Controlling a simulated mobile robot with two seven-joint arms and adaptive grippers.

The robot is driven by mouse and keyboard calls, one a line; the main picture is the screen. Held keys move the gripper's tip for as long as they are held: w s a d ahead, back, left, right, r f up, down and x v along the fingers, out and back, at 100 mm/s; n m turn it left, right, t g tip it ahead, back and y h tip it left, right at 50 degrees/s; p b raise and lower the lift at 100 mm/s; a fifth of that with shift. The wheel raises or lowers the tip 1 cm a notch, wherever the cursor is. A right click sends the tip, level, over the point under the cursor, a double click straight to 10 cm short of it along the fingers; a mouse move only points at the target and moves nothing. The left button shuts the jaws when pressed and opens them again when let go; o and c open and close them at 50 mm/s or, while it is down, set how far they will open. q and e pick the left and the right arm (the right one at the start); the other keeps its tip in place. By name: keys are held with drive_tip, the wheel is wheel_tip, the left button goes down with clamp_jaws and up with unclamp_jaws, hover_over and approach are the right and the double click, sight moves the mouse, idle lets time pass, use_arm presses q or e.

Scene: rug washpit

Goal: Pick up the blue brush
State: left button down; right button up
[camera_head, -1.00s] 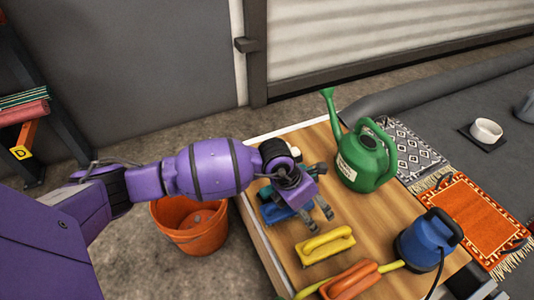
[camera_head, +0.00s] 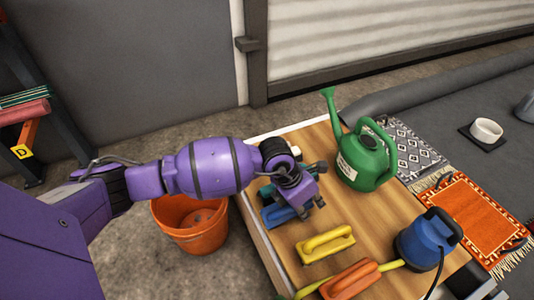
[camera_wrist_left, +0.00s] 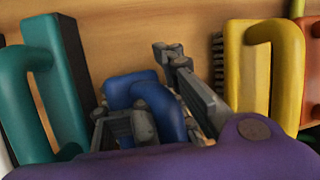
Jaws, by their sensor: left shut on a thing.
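The blue brush (camera_head: 275,216) lies on the wooden table top, partly hidden under my left gripper in the head view. In the left wrist view the blue brush (camera_wrist_left: 150,97) shows its handle between the fingers. My left gripper (camera_head: 312,205) is above it, and its fingers (camera_wrist_left: 160,105) are shut on the blue handle. The brush's underside is hidden, so I cannot tell whether it still touches the table.
A teal brush (camera_wrist_left: 45,90) lies close on one side and a yellow brush (camera_head: 326,244) on the other. An orange brush (camera_head: 350,280), a green watering can (camera_head: 364,160) and a blue pump-like device (camera_head: 424,242) share the table. An orange bucket (camera_head: 192,228) stands on the floor.

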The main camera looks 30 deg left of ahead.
use_arm(q)
drive_tip(key=shift+w, duration=0.1)
use_arm(e)
drive_tip(key=shift+w, duration=0.3)
use_arm(q)
drive_tip(key=shift+r, duration=0.1)
drive_tip(key=shift+r, duration=0.2)
wheel_tip(320, 180, up, 4)
drive_tip(key=p, duration=0.2)
drive_tip(key=shift+f+p, duration=0.1)
drive_tip(key=shift+p, duration=0.25)
drive_tip(key=s+a+r+p, duration=0.3)
drive_tip(key=s+r+p, duration=0.3)
drive_tip(key=s, duration=0.7)
wheel_tip(320, 180, up, 2)
drive_tip(key=shift+s+r, duration=0.25)
drive_tip(key=shift+s, duration=0.15)
use_arm(e)
wheel_tip(320, 180, up, 9)
drive_tip(key=shift+t, duration=0.4)
drive_tip(key=shift+a+m, duration=0.1)
drive_tip(key=shift+m, duration=0.2)
